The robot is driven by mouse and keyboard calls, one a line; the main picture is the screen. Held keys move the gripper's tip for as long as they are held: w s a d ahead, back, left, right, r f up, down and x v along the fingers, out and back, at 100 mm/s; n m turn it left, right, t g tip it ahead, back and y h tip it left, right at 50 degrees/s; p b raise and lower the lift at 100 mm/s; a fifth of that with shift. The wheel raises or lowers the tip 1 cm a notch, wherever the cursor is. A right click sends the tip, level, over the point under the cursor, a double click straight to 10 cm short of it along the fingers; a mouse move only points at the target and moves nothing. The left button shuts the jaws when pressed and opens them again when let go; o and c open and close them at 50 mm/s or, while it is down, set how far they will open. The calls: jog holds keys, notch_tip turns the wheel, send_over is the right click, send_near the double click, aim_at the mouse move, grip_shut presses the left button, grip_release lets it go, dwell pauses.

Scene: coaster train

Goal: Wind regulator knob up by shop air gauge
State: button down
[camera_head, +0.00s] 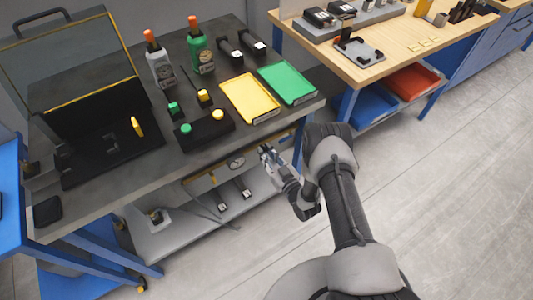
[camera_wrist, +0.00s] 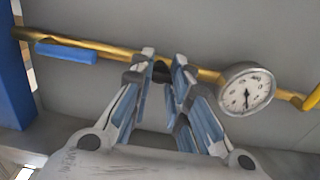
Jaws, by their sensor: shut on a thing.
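In the wrist view, my gripper (camera_wrist: 162,74) is closed around a small dark regulator knob (camera_wrist: 160,71) on a brass pipe. The fingers hide most of the knob. The round, white-faced shop air gauge (camera_wrist: 246,89) sits on the same pipe just right of the fingers. Its dark needle points roughly downward; the reading is too small to tell. In the head view, my gripper (camera_head: 266,153) reaches in at the front edge of the dark bench, and the gauge (camera_head: 236,162) shows just left of it. The knob is hidden there.
The brass pipe (camera_wrist: 205,75) runs along a grey panel, with a blue handle (camera_wrist: 66,53) at its left. Above is the dark bench with a yellow tray (camera_head: 250,97), a green tray (camera_head: 287,83) and bottles. A grey lower shelf (camera_head: 170,240) lies below. Floor at right is clear.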

jog(key=c, duration=1)
grip_release()
jog(key=shift+o, duration=0.2)
jog(key=v, duration=1.2)
